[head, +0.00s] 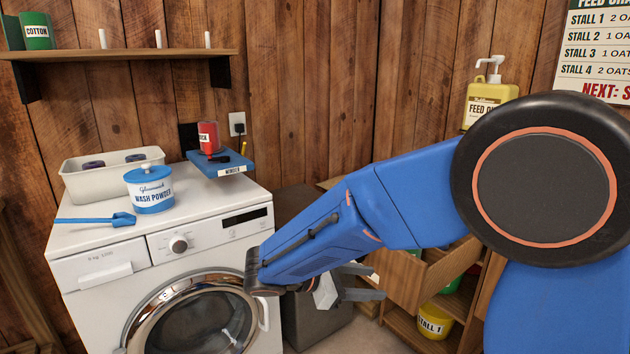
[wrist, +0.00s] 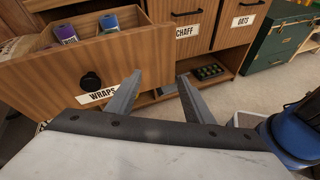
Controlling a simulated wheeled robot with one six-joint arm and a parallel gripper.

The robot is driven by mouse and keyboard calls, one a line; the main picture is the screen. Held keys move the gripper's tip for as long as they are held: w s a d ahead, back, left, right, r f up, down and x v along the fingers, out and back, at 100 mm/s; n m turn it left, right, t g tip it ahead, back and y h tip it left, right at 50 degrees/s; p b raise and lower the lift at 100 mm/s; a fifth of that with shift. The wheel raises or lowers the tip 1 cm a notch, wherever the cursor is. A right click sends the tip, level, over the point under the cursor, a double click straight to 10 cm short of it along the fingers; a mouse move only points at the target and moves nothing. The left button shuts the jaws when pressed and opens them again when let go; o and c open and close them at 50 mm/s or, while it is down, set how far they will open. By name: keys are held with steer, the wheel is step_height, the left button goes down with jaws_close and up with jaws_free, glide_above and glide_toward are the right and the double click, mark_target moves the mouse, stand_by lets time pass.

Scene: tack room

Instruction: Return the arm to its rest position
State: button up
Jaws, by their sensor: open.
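My blue arm (head: 320,230) reaches from the right side of the head view across to the front of the washing machine. My gripper (head: 372,282) hangs at its end, right of the machine's round door, with its grey fingers pointing right. In the wrist view my gripper (wrist: 159,78) is open, its two fingers apart with nothing between them. The fingers show in front of an open wooden drawer labelled WRAPS (wrist: 110,62); I cannot tell whether they touch it. The drawer holds purple and blue rolls.
The washing machine (head: 100,240) carries a WASH POWDER tub (head: 150,196), a blue scoop (head: 98,220) and a cream bin (head: 85,185). A yellow pump bottle (head: 488,95) is at right. A green chest (wrist: 275,45) and clear floor show in the wrist view.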

steer(key=s+d+m+g+y, duration=0.4)
steer(key=s+d+m+y, duration=0.6)
steer(key=s+d, duration=0.6)
steer(key=s+m+t+y, duration=0.3)
steer(key=s+m, duration=0.3)
steer(key=m, duration=0.3)
steer(key=shift+s+d+r+t, duration=0.15)
steer(key=shift+d+r+t, duration=0.15)
steer(key=shift+t, duration=0.4)
steer(key=shift+d, duration=0.15)
